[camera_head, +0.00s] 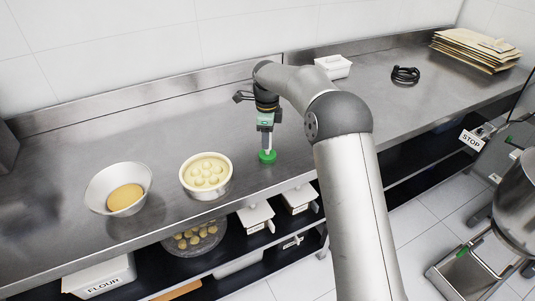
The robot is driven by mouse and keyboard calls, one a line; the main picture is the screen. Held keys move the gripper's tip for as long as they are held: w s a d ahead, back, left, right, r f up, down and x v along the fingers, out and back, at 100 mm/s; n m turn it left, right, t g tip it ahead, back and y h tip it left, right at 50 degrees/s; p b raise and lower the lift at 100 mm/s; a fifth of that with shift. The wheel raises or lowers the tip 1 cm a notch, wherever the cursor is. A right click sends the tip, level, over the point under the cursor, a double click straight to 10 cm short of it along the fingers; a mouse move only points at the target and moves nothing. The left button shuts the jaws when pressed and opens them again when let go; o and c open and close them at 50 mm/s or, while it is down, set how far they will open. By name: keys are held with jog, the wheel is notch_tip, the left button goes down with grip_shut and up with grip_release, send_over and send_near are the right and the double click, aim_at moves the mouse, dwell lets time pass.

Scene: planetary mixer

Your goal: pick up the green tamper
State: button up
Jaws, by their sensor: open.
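The green tamper (267,157) stands on the steel counter, near its front edge, to the right of a cream bowl. Its round green base shows. My gripper (267,146) points down directly above it, with its fingers close to the tamper's top. The jaws are open. The fingers and the upper part of the tamper overlap in this view, so I cannot tell whether they touch or whether the handle is between the fingers.
A cream bowl (184,187) of pale dough balls and a metal bowl (93,202) with yellow contents stand to the left. A white box (333,67), a black coiled item (405,75) and stacked boards (475,49) lie further right. The counter (300,143) is clear right of the tamper.

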jog(key=c, duration=1.1)
jog(key=shift+o, duration=0.2)
jog(key=shift+r, duration=0.1)
